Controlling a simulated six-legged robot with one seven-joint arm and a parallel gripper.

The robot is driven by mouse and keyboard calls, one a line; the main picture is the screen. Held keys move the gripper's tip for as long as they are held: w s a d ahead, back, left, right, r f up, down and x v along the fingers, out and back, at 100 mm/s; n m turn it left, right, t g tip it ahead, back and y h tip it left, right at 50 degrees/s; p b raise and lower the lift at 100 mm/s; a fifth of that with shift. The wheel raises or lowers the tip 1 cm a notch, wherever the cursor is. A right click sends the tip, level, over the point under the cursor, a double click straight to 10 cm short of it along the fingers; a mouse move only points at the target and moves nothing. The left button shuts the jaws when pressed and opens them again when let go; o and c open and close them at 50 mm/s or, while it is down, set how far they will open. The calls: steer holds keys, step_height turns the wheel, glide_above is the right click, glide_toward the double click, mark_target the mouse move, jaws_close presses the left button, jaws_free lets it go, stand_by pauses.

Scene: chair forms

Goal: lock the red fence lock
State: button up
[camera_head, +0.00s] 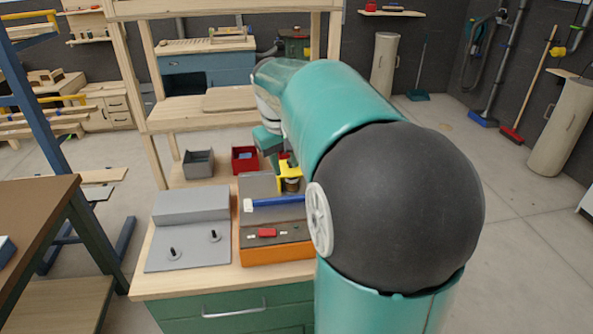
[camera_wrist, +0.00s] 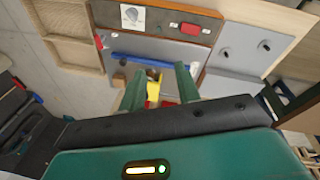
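The red fence lock (camera_head: 266,233) sits on the dark front panel of a machine with an orange base (camera_head: 276,254). It also shows as a red piece at the top of the wrist view (camera_wrist: 190,29). A blue fence bar (camera_head: 279,202) lies across the machine behind it, with a yellow part (camera_head: 288,172) farther back. My gripper (camera_wrist: 160,79) has its two green fingers spread, with the yellow part visible between them. It is apart from the red lock, on the far side of the blue bar. In the head view my arm hides part of the machine's right side.
A grey machine (camera_head: 190,228) with two black knobs stands left on the same bench. A grey bin (camera_head: 198,164) and a red bin (camera_head: 245,159) stand behind. Wooden shelf posts rise at the back. A brown table (camera_head: 38,210) is at the left.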

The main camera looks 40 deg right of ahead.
steer(key=s+d+f+m+g+y, duration=0.1)
steer(key=d+f, duration=0.2)
steer(key=d, duration=0.8)
steer(key=s+d+f+m+y, duration=0.1)
steer(key=s+d+f, duration=0.15)
steer(key=d, duration=0.85)
steer(key=f, duration=0.9)
steer(key=w+f, duration=0.1)
steer(key=f, duration=0.4)
steer(key=shift+a, duration=0.1)
jaws_close()
